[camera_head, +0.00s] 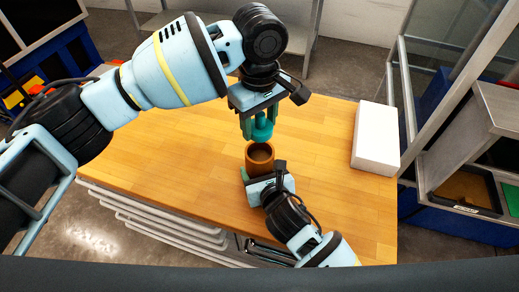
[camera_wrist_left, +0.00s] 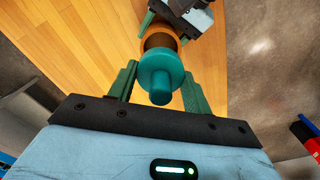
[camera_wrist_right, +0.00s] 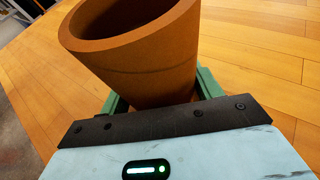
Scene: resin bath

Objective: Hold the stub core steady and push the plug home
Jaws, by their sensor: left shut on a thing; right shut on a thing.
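The plug (camera_head: 263,131) is teal, with a wide round flange and a narrower stem. My left gripper (camera_head: 256,133) is shut on the plug, which also shows between its green fingers in the left wrist view (camera_wrist_left: 160,73). The stub core (camera_head: 261,167) is an orange-brown hollow tube with an open mouth. My right gripper (camera_head: 263,174) is shut around the core's side, and the core fills the right wrist view (camera_wrist_right: 140,62). The plug is outside the core, just beyond its mouth in the head view. In the left wrist view the plug hides part of the mouth.
The wooden table (camera_head: 180,150) is largely clear around the grippers. A white block (camera_head: 376,138) lies at its right edge. A grey-framed cabinet with bins (camera_head: 465,190) stands to the right of the table. Shelving stands behind.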

